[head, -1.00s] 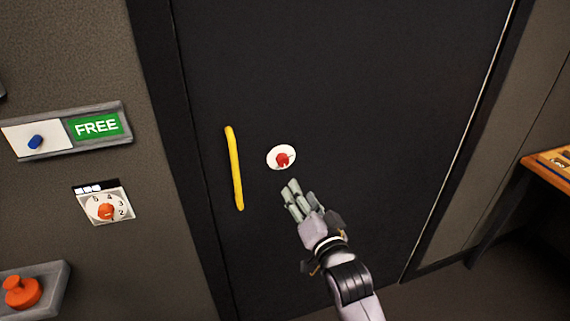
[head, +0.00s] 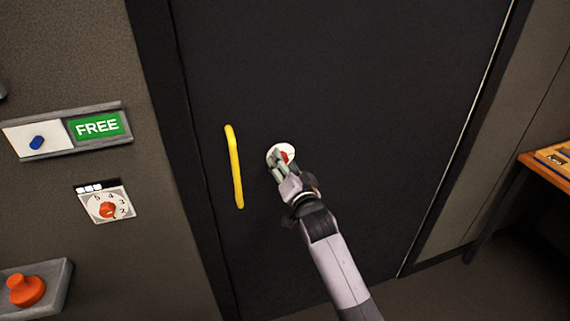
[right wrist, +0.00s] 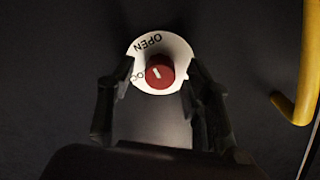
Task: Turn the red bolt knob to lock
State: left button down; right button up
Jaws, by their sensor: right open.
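The red bolt knob (head: 285,155) sits on a round white plate (head: 272,152) on the dark door (head: 350,90). In the right wrist view the red knob (right wrist: 160,73) carries a short white mark, and the white plate (right wrist: 178,45) reads OPEN and a partly hidden word starting LOC. My right gripper (head: 276,165) is at the plate and covers part of it in the head view. In the right wrist view its fingers (right wrist: 160,85) are open, one on each side of the knob; contact is not clear. My left gripper is not in view.
A yellow handle (head: 235,168) stands on the door left of the knob. The left wall has a FREE sign (head: 97,126), a numbered dial (head: 107,208) and an orange button (head: 25,289). A wooden-topped table (head: 548,163) stands at right.

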jog(key=shift+c, duration=0.6)
grip_shut()
jog(key=shift+n, duration=0.4)
jog(key=shift+d+n+p, duration=0.1)
jog(key=shift+n+p, duration=0.7)
jog(key=shift+n, duration=7.8)
